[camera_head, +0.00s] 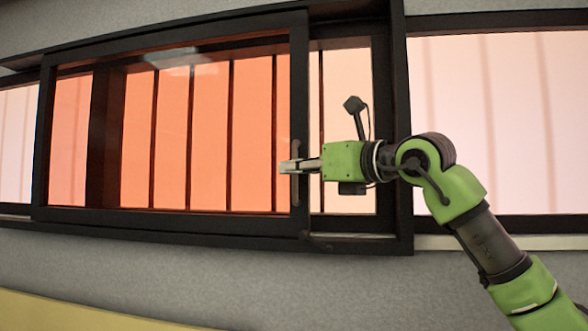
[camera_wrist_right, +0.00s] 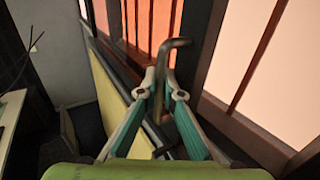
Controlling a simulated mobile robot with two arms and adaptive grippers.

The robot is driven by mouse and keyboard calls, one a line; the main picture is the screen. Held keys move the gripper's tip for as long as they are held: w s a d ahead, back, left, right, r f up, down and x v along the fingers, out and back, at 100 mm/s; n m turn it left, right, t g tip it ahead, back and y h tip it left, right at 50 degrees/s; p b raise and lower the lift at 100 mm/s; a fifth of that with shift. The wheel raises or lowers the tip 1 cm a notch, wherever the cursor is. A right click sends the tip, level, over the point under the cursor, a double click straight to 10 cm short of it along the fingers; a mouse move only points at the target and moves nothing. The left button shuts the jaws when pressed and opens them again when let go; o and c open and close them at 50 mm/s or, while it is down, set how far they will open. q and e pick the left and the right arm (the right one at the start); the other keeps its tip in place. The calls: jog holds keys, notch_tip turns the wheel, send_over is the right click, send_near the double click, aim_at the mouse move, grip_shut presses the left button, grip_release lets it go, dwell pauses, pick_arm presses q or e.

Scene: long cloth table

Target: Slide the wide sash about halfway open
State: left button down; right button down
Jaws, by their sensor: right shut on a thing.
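The wide sash (camera_head: 300,80) is a dark-framed pane with an orange tint, set in a dark window frame (camera_head: 402,130). Its right edge stands left of the frame's right side, with a paler strip (camera_head: 345,90) between them. A slim upright handle (camera_head: 296,150) is on the sash's right stile; it also shows in the right wrist view (camera_wrist_right: 164,58) as a bent dark bar. My right gripper (camera_head: 291,167) is shut on the handle, reaching in from the right. Its two fingers close around the bar in the right wrist view (camera_wrist_right: 163,92). My left gripper is not in view.
Pale panes flank the sash at the right (camera_head: 490,110) and far left (camera_head: 18,150). A grey wall (camera_head: 150,262) lies below the window, with a yellow surface (camera_head: 60,312) at the lower left. My right arm crosses the lower right.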

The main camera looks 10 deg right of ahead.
jog(key=shift+r, duration=0.1)
jog(key=c, duration=2.5)
grip_release()
jog(key=shift+a, duration=0.1)
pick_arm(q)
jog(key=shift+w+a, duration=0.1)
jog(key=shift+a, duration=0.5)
pick_arm(e)
jog(key=v, duration=1.2)
